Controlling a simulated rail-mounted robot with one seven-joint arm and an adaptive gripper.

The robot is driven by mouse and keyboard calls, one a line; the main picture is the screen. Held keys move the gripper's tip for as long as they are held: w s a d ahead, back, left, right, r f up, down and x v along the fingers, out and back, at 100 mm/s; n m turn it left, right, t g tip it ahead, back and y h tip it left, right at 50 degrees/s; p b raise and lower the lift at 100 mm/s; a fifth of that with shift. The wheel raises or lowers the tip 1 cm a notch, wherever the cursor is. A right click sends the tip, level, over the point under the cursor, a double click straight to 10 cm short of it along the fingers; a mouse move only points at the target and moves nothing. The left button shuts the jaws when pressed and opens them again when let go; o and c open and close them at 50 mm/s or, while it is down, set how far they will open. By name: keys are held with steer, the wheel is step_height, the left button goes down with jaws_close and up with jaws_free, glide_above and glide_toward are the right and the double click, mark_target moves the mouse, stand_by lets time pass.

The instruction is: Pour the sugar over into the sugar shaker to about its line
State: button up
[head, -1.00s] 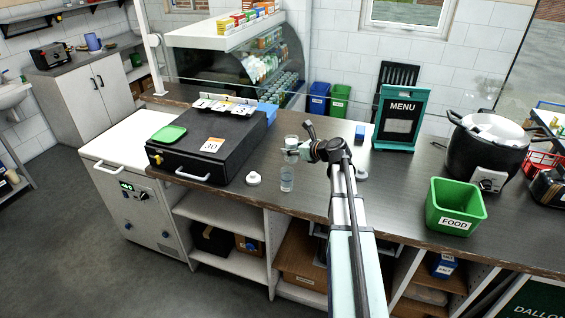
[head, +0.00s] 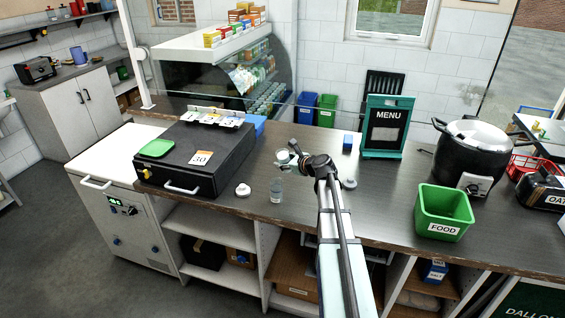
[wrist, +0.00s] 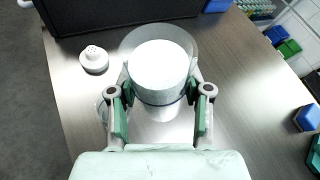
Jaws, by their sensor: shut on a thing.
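My gripper (wrist: 160,103) is shut on a clear round container of white sugar (wrist: 160,66). The sugar fills much of the width of its mouth in the wrist view. In the head view the held container (head: 283,156) is above the clear sugar shaker (head: 277,190), apart from it, and looks tilted. The shaker stands upright and open on the counter; its sugar level is too small to read. In the wrist view the shaker (wrist: 102,108) is mostly hidden behind the left finger. A white perforated lid (wrist: 94,59) lies on the counter beside the shaker.
A black cash drawer box (head: 205,150) stands left of the shaker. Another small white lid (head: 349,183) lies to the right. A green food bin (head: 443,213), a menu board (head: 387,125) and a black pot (head: 480,150) stand further right. The counter front edge is close to the shaker.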

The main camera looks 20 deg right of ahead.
steer(key=shift+w+d+f+n+t+h+b, duration=0.1)
steer(key=shift+d+n+t+h+b, duration=0.3)
steer(key=shift+b, duration=0.65)
steer(key=shift+a+f+n+h+b, duration=0.1)
steer(key=shift+n+h+b, duration=0.1)
steer(key=shift+n+b, duration=0.6)
steer(key=shift+r, duration=0.2)
steer(key=shift+f+b, duration=0.1)
steer(key=shift+b, duration=0.2)
steer(key=b, duration=0.2)
steer(key=shift+w+d+f+n+h+b, duration=0.1)
steer(key=shift+d+f+n+h+b, duration=0.1)
steer(key=shift+n+h+b, duration=0.1)
steer(key=shift+r+n+t+b, duration=0.2)
steer(key=shift+n+t+b, duration=0.1)
steer(key=shift+b, duration=0.15)
steer(key=b, duration=0.2)
steer(key=shift+d+f+n+b, duration=0.1)
steer(key=shift+f+n+b, duration=0.2)
steer(key=shift+f, duration=0.05)
steer(key=shift+n+t+h+b, duration=0.3)
steer(key=shift+h+b, duration=0.1)
steer(key=shift+b, duration=0.35)
